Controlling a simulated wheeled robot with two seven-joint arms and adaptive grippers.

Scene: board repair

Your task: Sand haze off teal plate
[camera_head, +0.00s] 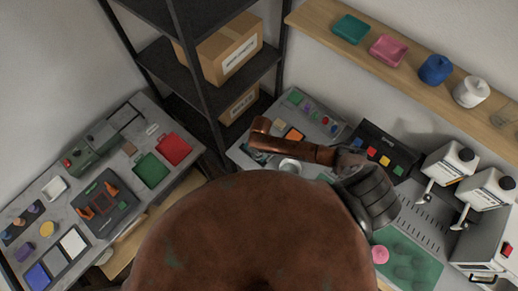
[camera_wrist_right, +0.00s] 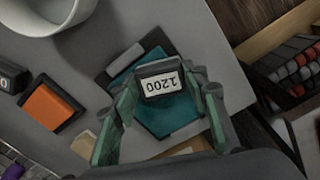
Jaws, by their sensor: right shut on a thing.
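In the right wrist view, the teal plate (camera_wrist_right: 168,118) lies near the edge of the grey bench, with a dark piece showing beside it at the upper left. My right gripper (camera_wrist_right: 163,92) is shut on a dark sanding block with a white label reading 1200 (camera_wrist_right: 160,80). The block is over the plate and covers part of it. I cannot tell whether it touches the plate. Haze on the plate is not clear to see. In the head view my right arm reaches over this bench and hides most of the spot. My left gripper is not in view.
An orange block (camera_wrist_right: 50,105), a dark labelled block (camera_wrist_right: 10,80) and a white bowl (camera_wrist_right: 42,12) sit near the plate; the bowl also shows in the head view (camera_head: 290,166). A black shelf with boxes (camera_head: 228,47) stands behind. A crowded second bench (camera_head: 75,215) is at left.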

